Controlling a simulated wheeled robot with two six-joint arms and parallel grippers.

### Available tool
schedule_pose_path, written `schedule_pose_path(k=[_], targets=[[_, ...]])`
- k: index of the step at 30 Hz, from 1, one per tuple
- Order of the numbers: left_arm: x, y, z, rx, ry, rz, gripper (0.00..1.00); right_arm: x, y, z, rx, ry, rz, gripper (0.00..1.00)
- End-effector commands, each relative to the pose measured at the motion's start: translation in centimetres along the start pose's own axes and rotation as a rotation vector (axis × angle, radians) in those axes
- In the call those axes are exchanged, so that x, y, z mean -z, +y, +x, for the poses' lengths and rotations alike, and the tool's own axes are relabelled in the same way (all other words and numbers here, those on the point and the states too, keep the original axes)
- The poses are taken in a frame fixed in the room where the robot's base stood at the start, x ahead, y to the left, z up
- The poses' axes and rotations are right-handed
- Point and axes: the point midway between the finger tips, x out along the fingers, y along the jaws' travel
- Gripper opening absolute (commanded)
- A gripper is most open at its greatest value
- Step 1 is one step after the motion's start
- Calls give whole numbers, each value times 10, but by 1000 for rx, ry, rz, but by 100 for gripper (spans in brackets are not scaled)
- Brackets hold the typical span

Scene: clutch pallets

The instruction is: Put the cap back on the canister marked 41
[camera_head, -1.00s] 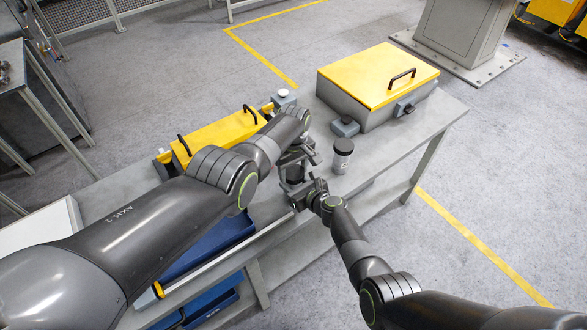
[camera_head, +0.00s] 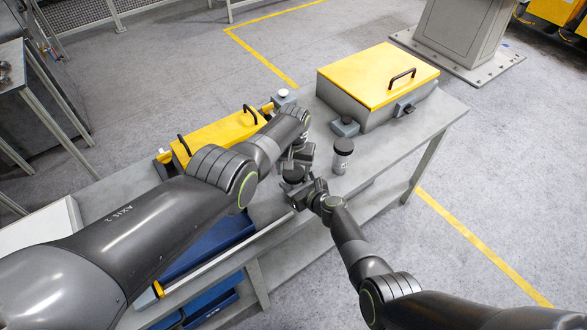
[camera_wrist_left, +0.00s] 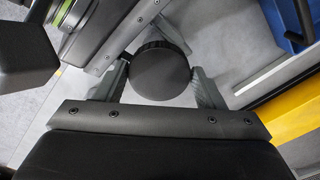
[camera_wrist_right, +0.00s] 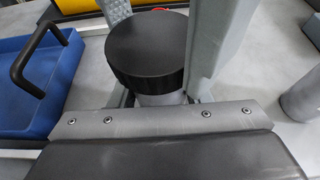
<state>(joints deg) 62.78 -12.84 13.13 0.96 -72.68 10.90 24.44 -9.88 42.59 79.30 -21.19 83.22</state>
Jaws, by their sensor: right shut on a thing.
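A round black cap (camera_wrist_right: 146,48) sits level on top of a grey canister (camera_wrist_right: 160,99) in the right wrist view. The cap also shows in the head view (camera_head: 293,173). My right gripper (camera_head: 297,189) is shut around the canister's body below the cap. My left gripper (camera_head: 302,157) is just above and behind; in the left wrist view its fingers (camera_wrist_left: 160,72) stand open on either side of the cap, with small gaps. A second black-capped canister (camera_head: 343,157) stands upright on the table to the right. I cannot read any number on either canister.
A yellow-lidded grey box (camera_head: 375,80) stands at the table's right end, with a small grey block (camera_head: 345,126) beside it. A yellow cover with black handles (camera_head: 220,131) lies behind my left arm. Blue trays (camera_head: 212,246) are at the front left. The table's right front is clear.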

Motion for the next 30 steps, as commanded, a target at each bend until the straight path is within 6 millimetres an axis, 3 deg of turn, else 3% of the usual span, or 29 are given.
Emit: schedule_pose_path(k=[3, 14, 30], targets=[[0, 0, 0, 0, 0, -1, 79, 0, 0, 0, 1, -1, -1, 0], [0, 3, -2, -5, 1, 1, 79, -1, 1, 0, -2, -1, -1, 0], [0, 1, -45, -2, 1, 0, 79, 0, 0, 0, -1, 0, 0, 0]])
